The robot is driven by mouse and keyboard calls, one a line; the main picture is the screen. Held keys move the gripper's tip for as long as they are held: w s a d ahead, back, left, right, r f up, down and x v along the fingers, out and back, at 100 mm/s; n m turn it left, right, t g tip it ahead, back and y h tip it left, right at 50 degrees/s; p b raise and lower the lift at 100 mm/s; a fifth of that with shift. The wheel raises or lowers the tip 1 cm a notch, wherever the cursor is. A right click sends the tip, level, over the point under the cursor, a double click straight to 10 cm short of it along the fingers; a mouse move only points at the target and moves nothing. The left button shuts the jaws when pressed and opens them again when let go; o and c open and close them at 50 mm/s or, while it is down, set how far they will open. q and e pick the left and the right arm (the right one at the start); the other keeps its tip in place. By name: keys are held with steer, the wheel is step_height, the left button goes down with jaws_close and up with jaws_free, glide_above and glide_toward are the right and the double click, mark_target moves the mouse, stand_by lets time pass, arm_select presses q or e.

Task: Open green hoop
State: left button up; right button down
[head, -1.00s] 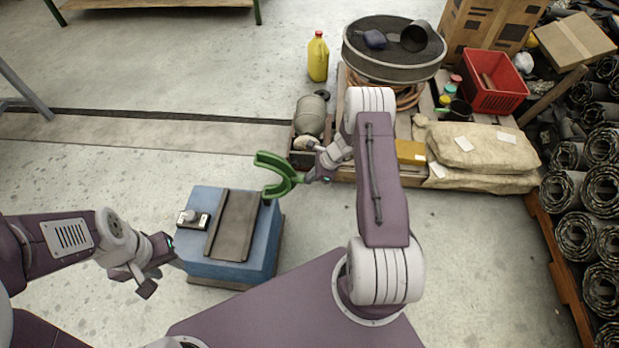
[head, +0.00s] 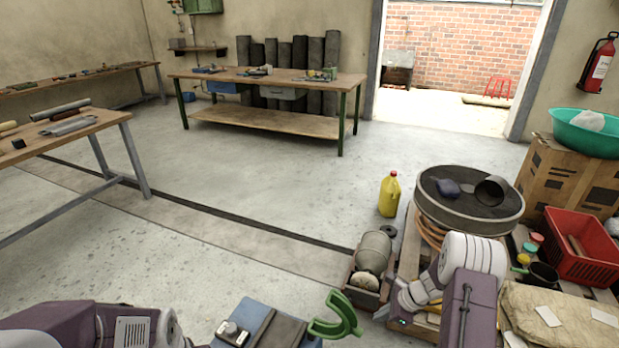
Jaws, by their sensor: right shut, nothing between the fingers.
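The green hoop (head: 350,318) stands at the right end of the blue block (head: 254,318) at the bottom of the head view. It is a C shape with a gap facing up and left, and its lower part is near the picture's edge. My right gripper (head: 388,313) is to the right of the hoop, shut and empty, with a small gap between them in the picture. My left arm enters at the bottom left, and its gripper is cut off below the frame.
A dark flat bar and a small device (head: 232,332) lie on the blue block. A grey jar (head: 374,250) in a box and a yellow jug (head: 389,194) stand behind. The pallet at right is crowded. The floor to the left and ahead is clear up to the workbenches.

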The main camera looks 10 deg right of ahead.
steer(key=w+a+r+n, duration=0.3)
steer(key=a+r+n, duration=0.2)
steer(key=a+r, duration=0.6)
steer(key=s+a+r+n+h, duration=0.1)
steer(key=s+a+r+n, duration=0.35)
steer(key=s+r, duration=0.2)
steer(key=s+d+f+n+g+h, duration=0.2)
steer(key=s+d+n+h, duration=0.1)
steer(key=s+n, duration=1.1)
step_height(320, 180, up, 19)
steer(key=p, duration=1.8)
steer(key=shift+d+f+m+p, duration=0.2)
steer(key=shift+m+p, duration=0.15)
steer(key=shift+p, duration=0.05)
steer(key=c, duration=2.1)
jaws_free()
steer(key=shift+s+f, duration=0.1)
steer(key=shift+c, duration=0.2)
steer(key=o, duration=0.5)
steer(key=shift+f, duration=0.1)
steer(key=o, duration=0.6)
steer(key=shift+s, duration=0.1)
